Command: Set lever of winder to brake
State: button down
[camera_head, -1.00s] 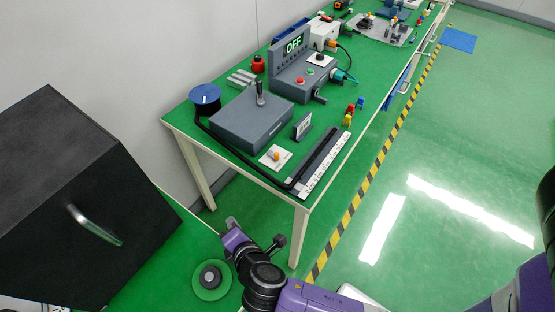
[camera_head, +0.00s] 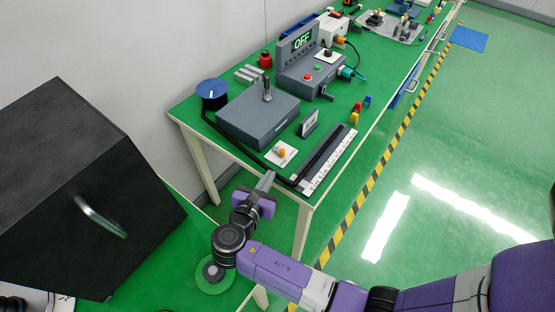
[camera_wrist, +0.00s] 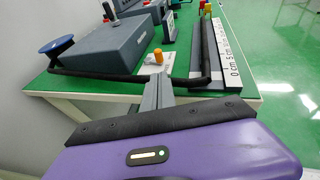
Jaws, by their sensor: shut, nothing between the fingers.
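The winder is a grey box (camera_head: 257,118) on the green table, with a blue-topped spool (camera_head: 213,92) at its left. Its lever (camera_head: 267,90) stands up from the box top, close to upright. My gripper (camera_head: 268,178) is shut and empty, just off the table's near end, apart from the winder. Its closed fingers (camera_wrist: 158,90) point toward the table. I cannot read any brake marking on the winder.
A black cable runs from the spool along the table's near edge to a ruler (camera_head: 330,164). A white plate with an orange knob (camera_head: 282,153) and a small sign (camera_head: 308,123) stand nearby. A black cabinet (camera_head: 85,190) is at left.

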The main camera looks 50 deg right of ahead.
aim_at(281, 155)
jog(key=x, duration=0.5)
jog(key=r+x, duration=0.1)
jog(key=x, duration=0.1)
jog(key=shift+w+d+f+p, duration=0.15)
jog(key=shift+d+p, duration=0.15)
jog(key=shift+d, duration=0.15)
